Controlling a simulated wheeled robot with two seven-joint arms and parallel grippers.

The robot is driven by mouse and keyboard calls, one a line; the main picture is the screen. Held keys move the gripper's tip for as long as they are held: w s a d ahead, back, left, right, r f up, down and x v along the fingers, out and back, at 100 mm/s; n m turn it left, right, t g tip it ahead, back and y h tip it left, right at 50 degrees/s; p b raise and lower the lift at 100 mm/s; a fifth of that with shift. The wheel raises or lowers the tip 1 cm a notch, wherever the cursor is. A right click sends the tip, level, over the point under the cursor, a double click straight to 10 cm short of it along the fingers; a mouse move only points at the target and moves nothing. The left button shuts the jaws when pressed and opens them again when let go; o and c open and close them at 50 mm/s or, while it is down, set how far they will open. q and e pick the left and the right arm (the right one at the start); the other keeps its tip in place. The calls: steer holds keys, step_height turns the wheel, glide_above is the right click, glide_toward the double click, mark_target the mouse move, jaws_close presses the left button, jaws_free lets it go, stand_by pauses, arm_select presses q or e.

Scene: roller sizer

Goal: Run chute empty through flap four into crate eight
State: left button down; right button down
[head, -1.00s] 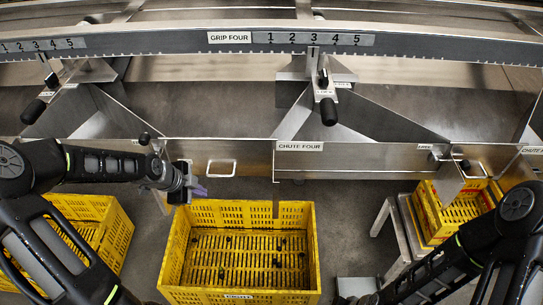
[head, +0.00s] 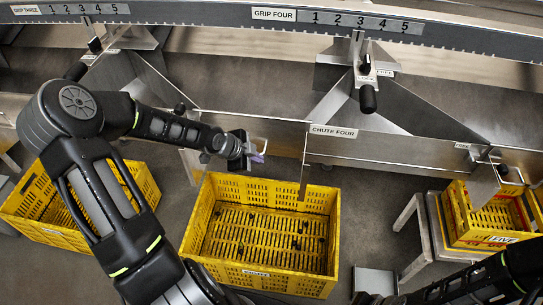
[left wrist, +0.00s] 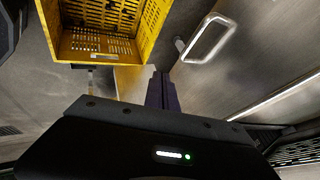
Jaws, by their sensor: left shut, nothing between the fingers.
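My left gripper (head: 261,158) is shut and empty, in front of a steel panel left of the CHUTE FOUR label (head: 333,132). Its purple fingertips show shut in the left wrist view (left wrist: 162,78). A silver loop handle (left wrist: 208,38) on the panel is just right of them, apart; in the head view the gripper partly hides it. Below stands a yellow crate (head: 333,235) with several small dark bits inside; its blurred front label seems to read EIGHT. The crate also shows at the wrist view's top (left wrist: 95,44). My right arm is at lower right; its gripper is out of view.
Another yellow crate (head: 150,184) stands at left, partly behind my left arm. A crate labelled FIVE (head: 503,239) sits on a metal stand (head: 424,235) at right. A GRIP FOUR rail (head: 274,14) with numbers 1 to 5 crosses the top, above a black-handled lever (head: 367,97).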

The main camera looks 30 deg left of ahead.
mark_target(274, 152)
arm_select(q)
steer(key=w+f+b, duration=0.3)
steer(key=w+f, duration=0.4)
steer(key=w, duration=0.1)
steer(key=shift+w+d+b, duration=0.15)
steer(key=shift+w+b, duration=0.15)
steer(key=shift+w, duration=0.05)
steer(key=shift+f, duration=0.1)
steer(key=shift+w+a, duration=0.25)
steer(key=shift+w, duration=0.45)
steer(key=shift+w+a, duration=0.15)
